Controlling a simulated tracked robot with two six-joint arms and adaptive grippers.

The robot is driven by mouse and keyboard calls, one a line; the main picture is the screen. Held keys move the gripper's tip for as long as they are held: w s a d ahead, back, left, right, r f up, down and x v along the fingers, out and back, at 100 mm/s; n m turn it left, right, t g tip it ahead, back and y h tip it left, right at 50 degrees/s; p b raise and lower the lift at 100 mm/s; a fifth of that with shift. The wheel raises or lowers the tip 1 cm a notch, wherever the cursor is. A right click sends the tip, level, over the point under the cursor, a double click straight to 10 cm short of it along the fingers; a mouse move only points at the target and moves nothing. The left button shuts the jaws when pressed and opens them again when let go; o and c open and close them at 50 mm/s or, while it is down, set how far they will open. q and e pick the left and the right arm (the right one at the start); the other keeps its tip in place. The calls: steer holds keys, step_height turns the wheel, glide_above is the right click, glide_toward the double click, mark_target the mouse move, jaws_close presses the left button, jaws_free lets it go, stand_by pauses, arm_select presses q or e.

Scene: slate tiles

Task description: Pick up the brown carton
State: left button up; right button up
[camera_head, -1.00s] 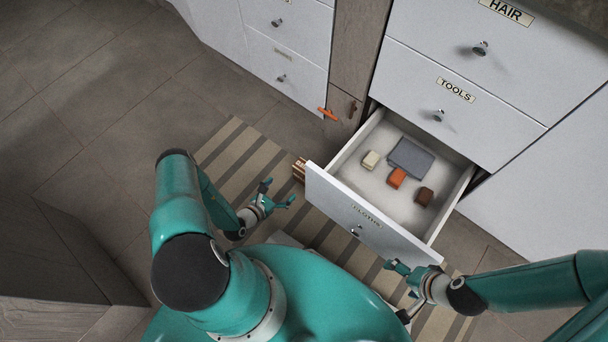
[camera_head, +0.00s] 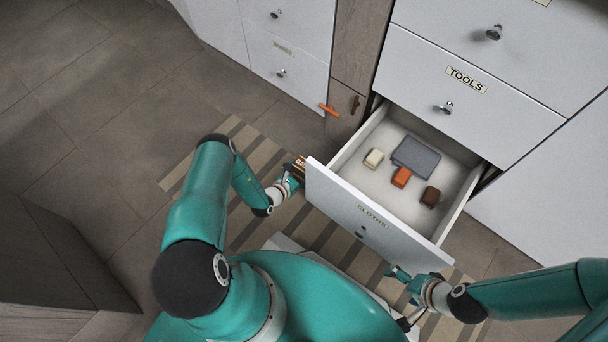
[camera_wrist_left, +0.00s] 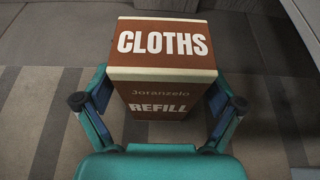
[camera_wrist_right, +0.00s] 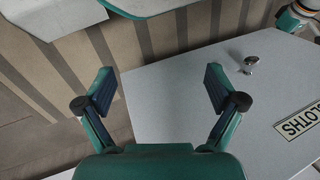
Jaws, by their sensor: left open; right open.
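The brown carton (camera_wrist_left: 161,85) fills the middle of the left wrist view, with "CLOTHS" on its top and "REFILL" on its near side. In the head view only a small part of the carton (camera_head: 299,165) shows, at the left end of the open drawer's front. My left gripper (camera_head: 292,182) is at the carton; in the left wrist view its open fingers (camera_wrist_left: 160,105) stand on either side of the carton's near part. I cannot tell whether they touch it. My right gripper (camera_head: 401,275) is open and empty, by the drawer front's lower right; it also shows in the right wrist view (camera_wrist_right: 160,88).
The open drawer (camera_head: 375,217), labelled "CLOTHS", holds a grey folded cloth (camera_head: 415,157) and cream, orange and brown blocks. A striped mat (camera_head: 215,165) lies below. White cabinets stand behind. Tiled floor is clear at left.

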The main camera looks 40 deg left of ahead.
arm_select(q)
steer(key=c, duration=1.3)
